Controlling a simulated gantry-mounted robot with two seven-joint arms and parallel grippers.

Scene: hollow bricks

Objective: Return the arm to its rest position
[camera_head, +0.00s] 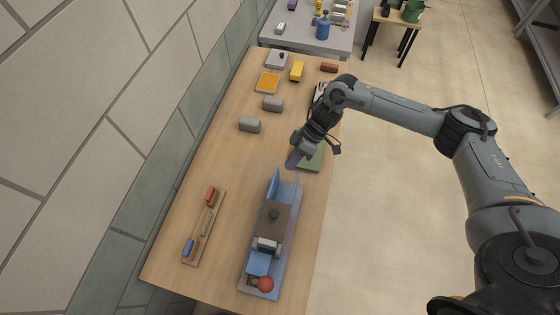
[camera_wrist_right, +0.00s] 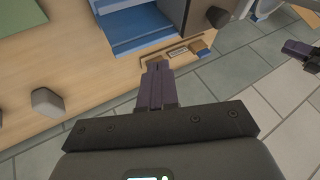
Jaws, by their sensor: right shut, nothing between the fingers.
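My right arm reaches in from the right of the head view. Its gripper (camera_head: 294,161) is over the table's right part, at the far end of a blue press-like device (camera_head: 274,222) and beside a green mat (camera_head: 314,158). In the right wrist view its purple fingers (camera_wrist_right: 156,82) are together and empty. The blue device also shows in the wrist view (camera_wrist_right: 140,30). A dark part with purplish tips (camera_wrist_right: 301,51) at the right edge of the wrist view looks like my left gripper; whether it is open is unclear. My left arm does not show in the head view.
The wooden table (camera_head: 176,238) holds two grey bricks, one nearer (camera_head: 249,125) and one farther (camera_head: 272,104). A wooden holder (camera_head: 205,228) with red and blue pieces lies left. An orange tray (camera_head: 267,83) and yellow block (camera_head: 297,71) are farther back. Open floor lies right.

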